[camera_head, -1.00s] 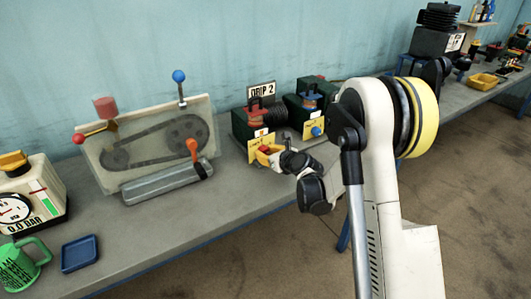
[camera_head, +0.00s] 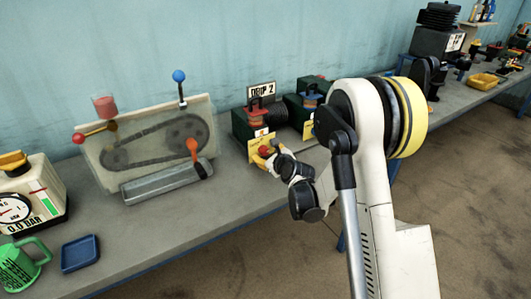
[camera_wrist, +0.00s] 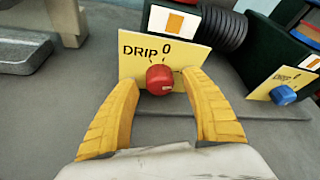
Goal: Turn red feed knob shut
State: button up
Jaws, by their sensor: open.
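The red feed knob (camera_wrist: 160,79) is on the front of a yellow plate (camera_wrist: 129,68) marked "DRIP" and "0" in the wrist view. A small pale mark shows low on the knob's face. My gripper (camera_wrist: 161,88) is open, with one yellow finger at the left and one at the right of the knob. A gap shows on each side, and contact cannot be made out. In the head view my gripper (camera_head: 264,154) is at the front of the green drip unit (camera_head: 241,124), and the red knob (camera_head: 264,152) shows between its fingers.
A second plate with a blue knob (camera_wrist: 283,95) stands close on the right. A ribbed black cylinder (camera_wrist: 222,30) is behind the red knob's plate. The belt-drive panel (camera_head: 155,140) and its grey trough (camera_head: 166,182) stand left on the bench.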

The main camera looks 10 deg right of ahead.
jog(key=v, duration=1.2)
jog(key=shift+a, duration=0.1)
